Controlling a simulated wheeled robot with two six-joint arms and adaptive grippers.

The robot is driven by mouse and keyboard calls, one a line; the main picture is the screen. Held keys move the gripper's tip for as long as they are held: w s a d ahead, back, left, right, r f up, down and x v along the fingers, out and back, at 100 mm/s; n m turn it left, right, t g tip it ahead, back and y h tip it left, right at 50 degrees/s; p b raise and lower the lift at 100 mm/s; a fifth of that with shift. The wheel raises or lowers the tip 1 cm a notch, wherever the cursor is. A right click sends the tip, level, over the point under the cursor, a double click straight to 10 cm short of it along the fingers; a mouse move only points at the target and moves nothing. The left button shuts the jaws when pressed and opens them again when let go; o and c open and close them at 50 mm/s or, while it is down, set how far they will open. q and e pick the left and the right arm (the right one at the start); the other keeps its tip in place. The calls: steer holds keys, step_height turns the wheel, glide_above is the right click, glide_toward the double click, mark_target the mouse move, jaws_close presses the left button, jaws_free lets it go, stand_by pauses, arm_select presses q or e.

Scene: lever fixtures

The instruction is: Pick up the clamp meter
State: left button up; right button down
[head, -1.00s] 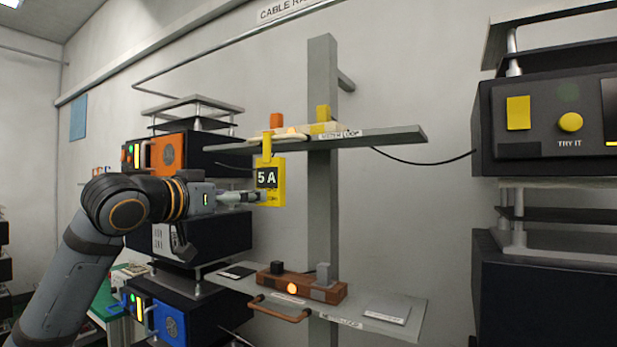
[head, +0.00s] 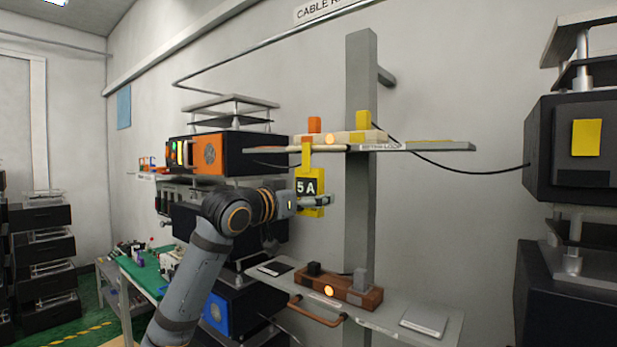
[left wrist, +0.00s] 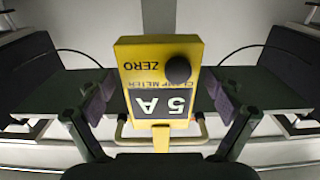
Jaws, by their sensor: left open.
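The clamp meter (head: 309,187) is a yellow block with a dark "5 A" display. It hangs by a yellow hook from the upper grey shelf in the head view. In the left wrist view the clamp meter (left wrist: 190,50) appears upside down, with its round black ZERO knob and display facing the camera. My left gripper (head: 322,202) is at the meter's lower part. In the left wrist view its open fingers (left wrist: 160,98) stand on both sides of the meter, with a gap on each side. My right gripper is not in view.
The upper shelf (head: 435,147) is fixed to a grey post (head: 360,230). A lower shelf (head: 400,315) carries a brown block with a lit button (head: 350,292) and has a brown handle (head: 315,312). Dark equipment stacks stand left and right. A black cable (head: 450,165) hangs at right.

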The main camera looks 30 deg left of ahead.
arm_select(q)
steer(key=shift+w+d+f, duration=0.1)
steer(key=shift+w+f, duration=0.05)
steer(key=shift+w, duration=0.35)
steer(key=shift+s, duration=0.25)
steer(key=c, duration=1.5)
